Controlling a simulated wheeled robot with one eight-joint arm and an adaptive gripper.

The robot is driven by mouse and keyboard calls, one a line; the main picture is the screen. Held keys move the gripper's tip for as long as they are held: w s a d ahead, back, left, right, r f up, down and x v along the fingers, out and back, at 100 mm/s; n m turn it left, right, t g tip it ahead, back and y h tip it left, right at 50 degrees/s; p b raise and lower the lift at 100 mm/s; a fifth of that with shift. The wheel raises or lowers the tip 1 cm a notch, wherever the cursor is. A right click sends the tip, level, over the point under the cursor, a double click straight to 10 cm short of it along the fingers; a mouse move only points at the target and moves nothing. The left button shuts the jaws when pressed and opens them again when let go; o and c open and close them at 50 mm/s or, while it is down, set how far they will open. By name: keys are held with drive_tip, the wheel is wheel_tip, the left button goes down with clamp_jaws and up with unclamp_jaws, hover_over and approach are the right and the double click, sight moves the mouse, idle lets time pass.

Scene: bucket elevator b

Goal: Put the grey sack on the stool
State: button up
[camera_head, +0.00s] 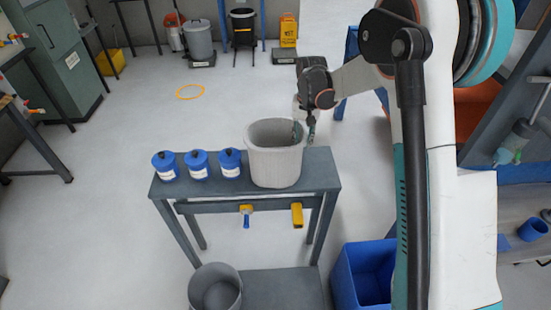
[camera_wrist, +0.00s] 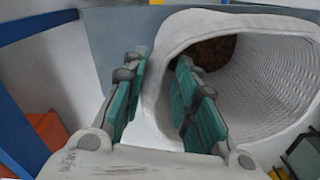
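The grey sack (camera_head: 275,165), pale and round with a wide open mouth, stands upright on the right part of a dark grey workbench (camera_head: 325,172). In the wrist view the sack (camera_wrist: 262,100) has a woven inner wall and something dark brown deep inside. My gripper (camera_head: 304,132) is at its right rim, pointing down. In the wrist view my gripper (camera_wrist: 162,75) is open, one finger outside the sack and one inside its mouth, with the rim between them. A black stool-like thing (camera_head: 243,22) stands far back; I cannot tell whether it is the stool.
Three blue lidded pots (camera_head: 197,165) stand left of the sack. A grey bucket (camera_head: 215,287) and a blue bin (camera_head: 364,272) are below. A yellow ring (camera_head: 190,92) lies on open floor at the back left.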

wheel_tip(320, 180, down, 5)
drive_tip(key=shift+r, duration=0.15)
clamp_jaws()
drive_tip(key=shift+r, duration=0.15)
